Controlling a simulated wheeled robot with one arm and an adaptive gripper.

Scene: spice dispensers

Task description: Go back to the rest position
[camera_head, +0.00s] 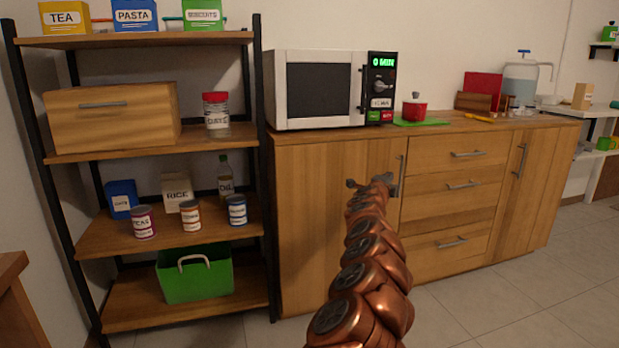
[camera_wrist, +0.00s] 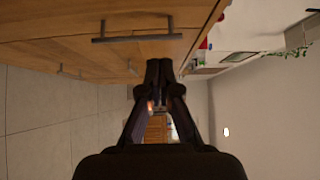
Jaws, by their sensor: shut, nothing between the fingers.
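My gripper (camera_head: 372,184) is at the end of my copper-coloured arm, in front of the wooden cabinet (camera_head: 318,220) in the head view. It is below the counter edge, near the long vertical handle of the left cabinet door, and I cannot tell from this view whether it touches. In the wrist view, my gripper (camera_wrist: 158,68) has its dark fingertips together with nothing between them. A drawer front with a bar handle (camera_wrist: 137,38) lies beside it there, apart from the fingers.
A microwave (camera_head: 330,88), a red pot (camera_head: 415,108) on a green mat and a water dispenser (camera_head: 522,82) stand on the counter. A shelf rack (camera_head: 160,142) with cans, boxes and a green bin (camera_head: 195,275) is at the left. The tiled floor (camera_head: 540,300) at the right is clear.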

